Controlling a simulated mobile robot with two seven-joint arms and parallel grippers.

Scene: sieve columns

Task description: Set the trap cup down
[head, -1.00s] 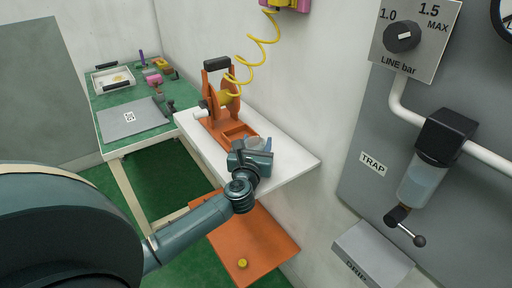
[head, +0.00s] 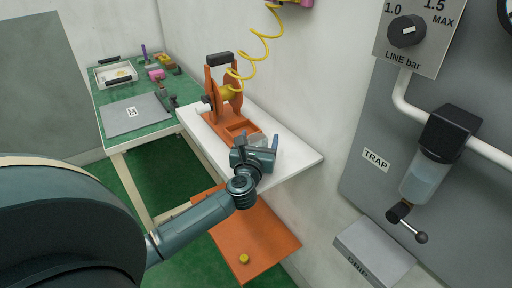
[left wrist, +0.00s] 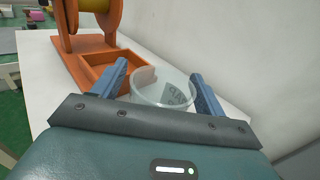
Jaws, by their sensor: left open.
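The trap cup is a clear, round cup with dark lettering on it (left wrist: 165,88). In the left wrist view it stands upright on the white shelf (left wrist: 45,62). My left gripper (left wrist: 159,72) is open, with one blue finger on each side of the cup. A gap shows beside the left finger; the right finger is close to the cup's side, and I cannot tell if it touches. In the head view my left gripper (head: 257,145) is over the shelf's near part and mostly hides the cup. My right gripper is not in view.
An orange stand with a yellow reel (head: 222,100) and an open orange tray (left wrist: 108,68) are just beyond the cup. The wall is close on the right. An orange panel (head: 255,235) lies below. A grey wall panel holds the TRAP unit (head: 425,175). The shelf's right end is clear.

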